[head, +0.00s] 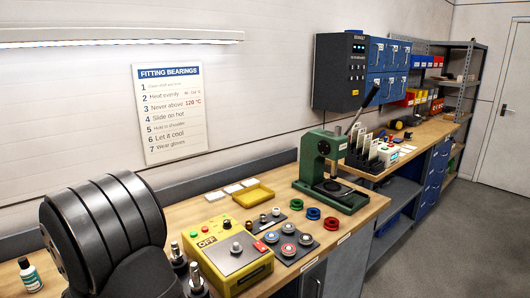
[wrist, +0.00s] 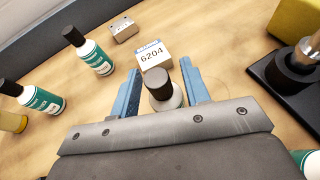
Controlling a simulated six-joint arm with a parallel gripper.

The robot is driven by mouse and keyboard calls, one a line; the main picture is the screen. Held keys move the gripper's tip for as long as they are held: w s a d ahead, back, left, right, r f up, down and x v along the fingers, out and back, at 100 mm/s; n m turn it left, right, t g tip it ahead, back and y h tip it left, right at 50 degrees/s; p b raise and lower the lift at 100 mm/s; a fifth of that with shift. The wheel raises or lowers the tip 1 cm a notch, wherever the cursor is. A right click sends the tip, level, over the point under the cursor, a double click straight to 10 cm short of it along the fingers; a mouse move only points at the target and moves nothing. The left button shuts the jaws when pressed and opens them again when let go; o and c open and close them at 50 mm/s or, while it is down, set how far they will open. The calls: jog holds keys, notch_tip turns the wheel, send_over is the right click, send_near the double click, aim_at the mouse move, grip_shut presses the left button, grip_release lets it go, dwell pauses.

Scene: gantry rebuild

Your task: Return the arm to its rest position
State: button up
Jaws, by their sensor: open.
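My gripper (wrist: 160,68) shows in the wrist view with its two blue fingers spread apart. A bottle with a dark cap (wrist: 158,82) stands between the fingers in that view, with a gap visible on both sides of the cap. The lower part of this bottle is hidden behind the gripper's grey body. In the head view my dark arm fills the lower left corner, and the gripper is hidden there.
Several teal-labelled bottles (wrist: 96,56) stand on the wooden bench near a "6204" box (wrist: 152,55) and a small metal block (wrist: 124,29). A yellow control box (head: 228,256) and a green press (head: 325,165) stand farther right along the bench.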

notch_tip(320, 180, up, 4)
jog(key=shift+s+r, duration=0.15)
jog(key=shift+r, duration=0.05)
jog(key=d+r+n+g+y, duration=0.1)
jog(key=d+r+n+y, duration=0.2)
jog(key=d+r, duration=0.5)
jog(key=d, duration=0.4)
jog(key=shift+d+r+g, duration=0.25)
jog(key=shift+g, duration=0.15)
jog(key=shift+d+f, duration=0.1)
jog(key=shift+d, duration=0.05)
jog(key=shift+s+d+y, duration=0.15)
jog(key=shift+s+y, duration=0.1)
jog(key=shift+y, duration=0.05)
jog(key=shift+w+a+r, duration=0.3)
jog(key=shift+w+a, duration=0.1)
jog(key=shift+w, duration=0.25)
